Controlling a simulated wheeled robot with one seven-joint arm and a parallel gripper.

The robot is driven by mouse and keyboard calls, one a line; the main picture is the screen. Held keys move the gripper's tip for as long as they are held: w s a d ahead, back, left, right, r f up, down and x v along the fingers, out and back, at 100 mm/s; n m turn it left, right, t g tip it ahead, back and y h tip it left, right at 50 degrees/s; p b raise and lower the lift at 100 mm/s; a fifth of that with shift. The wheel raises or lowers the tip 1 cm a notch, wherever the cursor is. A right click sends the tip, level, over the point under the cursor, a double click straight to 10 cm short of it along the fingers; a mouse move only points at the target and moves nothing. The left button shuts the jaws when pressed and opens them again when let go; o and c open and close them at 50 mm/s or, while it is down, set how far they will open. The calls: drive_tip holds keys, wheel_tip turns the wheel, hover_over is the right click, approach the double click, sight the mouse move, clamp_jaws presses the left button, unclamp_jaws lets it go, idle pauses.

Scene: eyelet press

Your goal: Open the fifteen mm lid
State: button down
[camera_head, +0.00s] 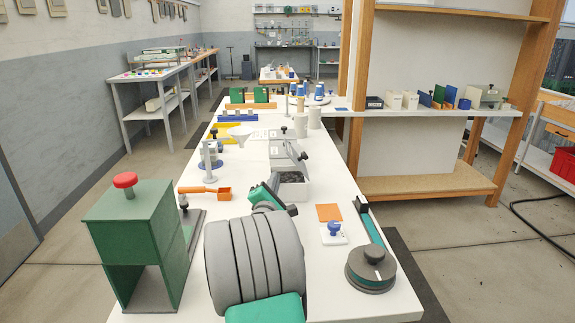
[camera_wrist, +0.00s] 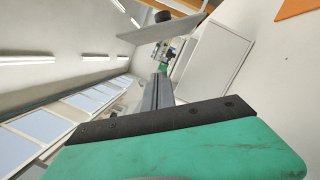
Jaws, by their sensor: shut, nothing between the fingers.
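A white bin (camera_head: 293,193) stands at mid-table in the head view, with dark small contents showing. A grey lid (camera_head: 287,155) with a black knob is tilted up at its far side. Another black knob shows just behind it. I cannot read any size label, so I cannot tell which lid is the fifteen mm one. My gripper (camera_head: 287,209) is shut and empty, just in front of the bin; my arm partly hides it. In the wrist view, a grey plate with a black knob (camera_wrist: 163,17) lies beyond the shut fingers (camera_wrist: 160,88), apart from them.
A green press with a red knob (camera_head: 125,180) stands at front left. An orange scoop (camera_head: 205,191) lies left of my gripper. To the right are an orange square (camera_head: 328,212), a blue-knobbed stamp (camera_head: 334,232) and a round grey device (camera_head: 371,270). White cylinders (camera_head: 314,118) stand farther back.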

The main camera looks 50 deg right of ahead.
drive_tip(key=x, duration=0.6)
drive_tip(key=shift+d, duration=0.1)
drive_tip(key=shift+s+d+r+p, duration=0.35)
drive_tip(key=shift+s+d+r, duration=0.8)
drive_tip(key=shift+s+r, duration=0.05)
drive_tip(key=shift+s+d+r, duration=0.1)
